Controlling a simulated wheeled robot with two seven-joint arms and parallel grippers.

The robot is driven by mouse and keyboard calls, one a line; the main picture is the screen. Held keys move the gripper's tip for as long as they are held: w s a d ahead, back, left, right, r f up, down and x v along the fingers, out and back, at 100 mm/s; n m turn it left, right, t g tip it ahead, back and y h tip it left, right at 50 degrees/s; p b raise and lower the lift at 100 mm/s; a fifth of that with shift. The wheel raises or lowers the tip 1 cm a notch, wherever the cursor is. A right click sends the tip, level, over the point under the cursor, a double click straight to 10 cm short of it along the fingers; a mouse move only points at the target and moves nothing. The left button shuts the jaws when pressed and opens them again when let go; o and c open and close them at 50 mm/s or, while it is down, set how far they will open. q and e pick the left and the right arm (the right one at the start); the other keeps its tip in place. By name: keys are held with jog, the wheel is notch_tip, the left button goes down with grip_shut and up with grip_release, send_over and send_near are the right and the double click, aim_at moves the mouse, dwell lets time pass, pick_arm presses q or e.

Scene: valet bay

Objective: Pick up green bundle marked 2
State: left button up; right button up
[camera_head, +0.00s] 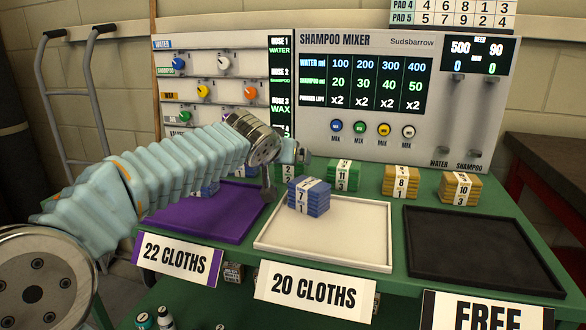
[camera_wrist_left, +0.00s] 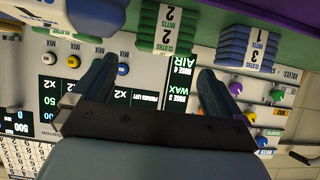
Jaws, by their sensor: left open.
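The green bundle marked 2 (camera_head: 288,172) stands at the back of the green table, behind the white tray, partly hidden by my left gripper. In the left wrist view the green bundle (camera_wrist_left: 168,28) appears upside down with its white band marked 2, just beyond the fingertips and between their lines. My left gripper (camera_head: 286,170) is open and empty; it also shows in the wrist view (camera_wrist_left: 157,66). I cannot tell the exact gap to the bundle. My right gripper is not in view.
A blue bundle (camera_head: 309,197) sits on the white tray (camera_head: 340,240). Another green bundle (camera_head: 343,174) and yellow bundles (camera_head: 401,182) stand to the right. A blue bundle (camera_wrist_left: 248,48) stands beside the target. The purple tray (camera_head: 215,225) is left; the black tray (camera_head: 480,250) is empty.

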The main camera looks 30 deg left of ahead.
aim_at(291, 169)
pick_arm(q)
jog(key=x, duration=0.3)
jog(key=p+x, duration=0.1)
jog(key=x, duration=0.3)
jog(key=shift+a, duration=0.25)
jog(key=shift+c, duration=0.5)
jog(key=c, duration=0.7)
jog(key=shift+c, duration=0.2)
jog(key=shift+r, duration=0.1)
